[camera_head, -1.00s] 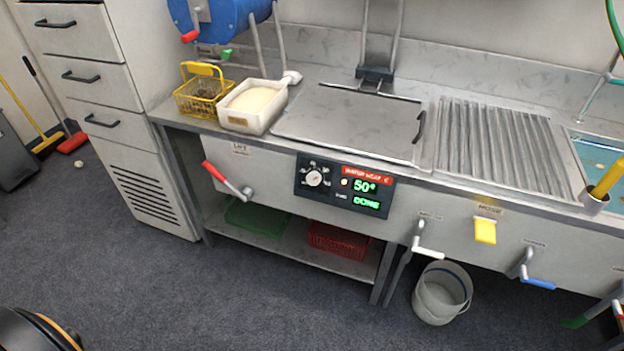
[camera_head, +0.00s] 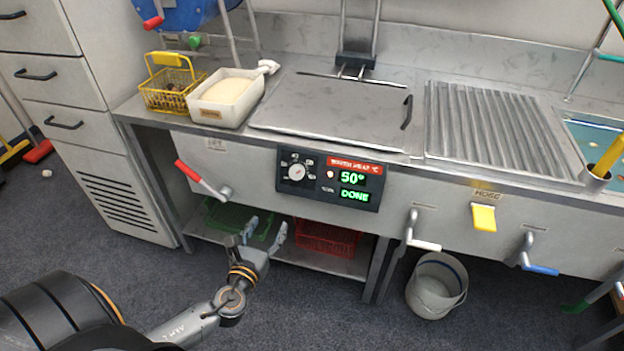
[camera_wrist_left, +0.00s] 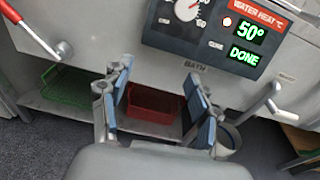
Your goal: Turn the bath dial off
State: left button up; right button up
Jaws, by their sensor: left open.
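The bath dial (camera_head: 297,173) is a round white knob on the dark control panel (camera_head: 328,199) on the front of the counter. Its display reads 50° and DONE in green. The dial also shows at the top of the left wrist view (camera_wrist_left: 187,9), partly cut off by the frame edge. My left gripper (camera_head: 263,236) is open and empty, below the panel and in front of the lower shelf. In the left wrist view its two fingers (camera_wrist_left: 158,105) stand apart under the panel, not touching it. My right gripper is out of view.
A red-handled lever (camera_head: 203,181) juts out left of the panel, and a white-handled lever (camera_head: 415,236) to its right. A red basket (camera_head: 327,238) and a green tray (camera_head: 240,220) sit on the lower shelf. A bucket (camera_head: 437,287) stands on the floor.

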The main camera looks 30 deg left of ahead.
aim_at(295, 175)
pick_arm(q)
notch_tip(295, 175, up, 5)
jog(key=w+d+m+t, duration=0.2)
jog(key=m, duration=0.1)
jog(key=shift+h, duration=0.4)
jog(key=w+a, duration=0.1)
jog(key=w, duration=0.3)
jog(key=w+a, duration=0.1)
jog(key=w, duration=0.3)
jog(key=w+a, duration=0.1)
jog(key=w, duration=0.3)
jog(key=shift+w+f, duration=0.15)
jog(key=shift+w, duration=0.25)
jog(key=c, duration=1.2)
jog(key=shift+o, duration=0.2)
jog(key=shift+n, duration=0.3)
